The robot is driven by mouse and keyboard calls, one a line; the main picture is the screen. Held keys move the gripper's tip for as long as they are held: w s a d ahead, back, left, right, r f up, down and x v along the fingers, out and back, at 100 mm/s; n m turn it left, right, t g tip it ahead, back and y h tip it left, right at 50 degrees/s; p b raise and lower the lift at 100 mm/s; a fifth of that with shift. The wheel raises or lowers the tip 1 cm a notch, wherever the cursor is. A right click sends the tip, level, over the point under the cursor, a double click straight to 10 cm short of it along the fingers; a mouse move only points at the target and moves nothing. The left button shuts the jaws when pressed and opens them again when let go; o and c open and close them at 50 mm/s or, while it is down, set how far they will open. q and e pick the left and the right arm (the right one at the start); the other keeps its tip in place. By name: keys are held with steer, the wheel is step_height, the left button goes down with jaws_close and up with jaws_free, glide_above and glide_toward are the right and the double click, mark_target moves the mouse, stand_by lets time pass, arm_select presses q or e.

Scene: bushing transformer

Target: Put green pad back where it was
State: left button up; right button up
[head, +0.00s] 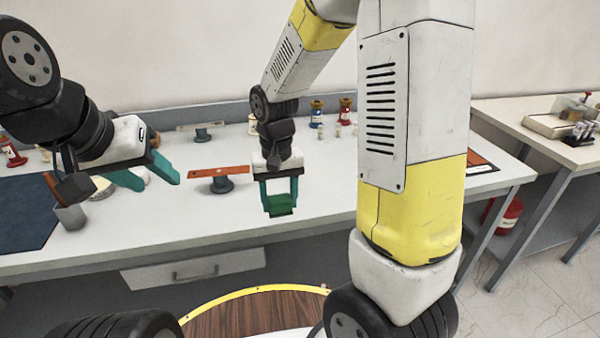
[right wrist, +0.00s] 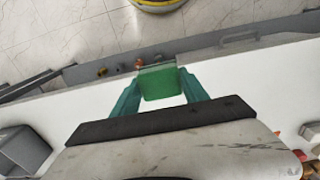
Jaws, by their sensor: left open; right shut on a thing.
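The green pad (head: 281,204) is held between the teal fingers of my right gripper (head: 280,196), above the front part of the white bench. In the right wrist view the green pad (right wrist: 160,82) sits between both fingertips of the right gripper (right wrist: 160,92). My left gripper (head: 152,178) is open and empty over the left part of the bench, its fingers pointing right. It is clearly apart from the green pad.
A second stand (head: 201,131), small bottles (head: 316,114) and a dark blue mat (head: 28,212) are also on the bench (head: 325,185). A side table (head: 545,125) stands at the right.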

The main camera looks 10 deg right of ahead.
glide_above(304, 192)
steer(key=shift+s+a+f, duration=0.1)
steer(key=shift+s+f, duration=0.05)
steer(key=shift+f, duration=0.55)
steer(key=shift+w+f, duration=0.2)
steer(key=shift+f, duration=1.6)
steer(key=shift+f, duration=0.15)
steer(key=o, duration=1.3)
